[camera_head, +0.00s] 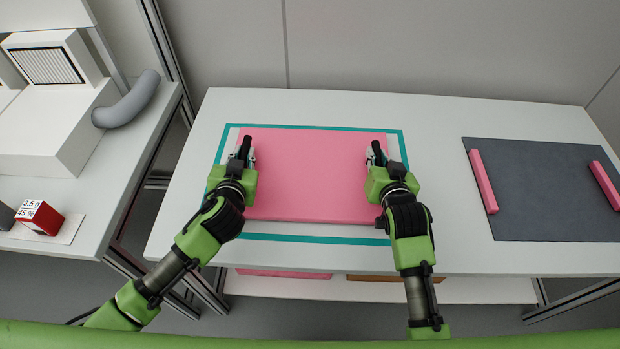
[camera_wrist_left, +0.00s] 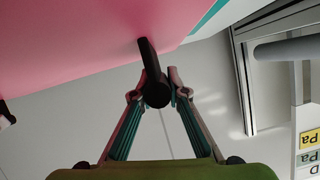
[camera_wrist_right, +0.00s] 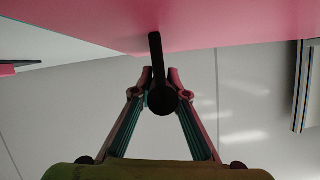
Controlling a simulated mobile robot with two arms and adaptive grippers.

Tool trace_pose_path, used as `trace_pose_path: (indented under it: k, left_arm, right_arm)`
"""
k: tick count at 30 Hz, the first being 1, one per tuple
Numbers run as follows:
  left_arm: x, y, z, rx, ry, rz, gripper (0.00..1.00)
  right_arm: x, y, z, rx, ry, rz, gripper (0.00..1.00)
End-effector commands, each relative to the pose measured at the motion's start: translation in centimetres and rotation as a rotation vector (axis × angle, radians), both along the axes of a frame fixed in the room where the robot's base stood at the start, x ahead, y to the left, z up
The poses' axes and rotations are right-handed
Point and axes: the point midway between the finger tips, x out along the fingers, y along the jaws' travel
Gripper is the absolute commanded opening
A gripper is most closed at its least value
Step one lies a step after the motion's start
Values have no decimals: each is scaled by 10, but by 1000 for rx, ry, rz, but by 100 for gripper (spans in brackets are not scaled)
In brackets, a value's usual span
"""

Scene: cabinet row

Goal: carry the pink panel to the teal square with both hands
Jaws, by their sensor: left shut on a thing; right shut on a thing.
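The pink panel (camera_head: 312,180) lies flat over the teal square (camera_head: 320,239) on the white table. Teal shows along its front, right and back edges; the panel sits toward the back of the outline. My left gripper (camera_head: 243,155) is at the panel's left edge, shut on a black handle (camera_wrist_left: 150,65). My right gripper (camera_head: 376,158) is at the right edge, shut on another black handle (camera_wrist_right: 157,70). The panel's underside fills the top of both wrist views. I cannot tell whether it touches the table.
A dark grey mat (camera_head: 545,190) with two pink bars (camera_head: 482,181) lies on the table's right. A side bench on the left holds a white device (camera_head: 55,120), a grey cylinder (camera_head: 128,100) and a red-and-white box (camera_head: 40,217). A lower shelf (camera_head: 460,290) is under the table.

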Motion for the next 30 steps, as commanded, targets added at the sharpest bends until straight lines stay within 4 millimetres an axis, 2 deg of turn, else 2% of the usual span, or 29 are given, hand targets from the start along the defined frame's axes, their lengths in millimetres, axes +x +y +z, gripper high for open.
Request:
trace_pose_path:
  k: [8, 9, 10, 11, 23, 26, 30]
  left_arm:
    - [1, -1, -14, -1, -5, -2, 0]
    - [0, 0, -13, 0, -1, -1, 22]
    - [0, 0, -13, 0, -1, -1, 30]
    - [0, 0, -13, 0, 0, -1, 31]
    - [-4, -1, -12, -1, 0, -1, 31]
    - [-13, -1, -9, -2, 0, -1, 31]
    - [-35, -2, 0, -3, 1, -2, 31]
  right_arm:
    - [1, 1, -14, 1, -5, 0, 0]
    - [0, 1, -14, 0, 0, 1, 22]
    - [0, 1, -13, 0, 0, 1, 30]
    - [0, 1, -13, 0, 0, 1, 31]
    - [0, 0, -13, 0, 0, 0, 31]
    - [0, 0, -13, 0, 0, 0, 31]
    - [0, 0, -13, 0, 0, 0, 31]
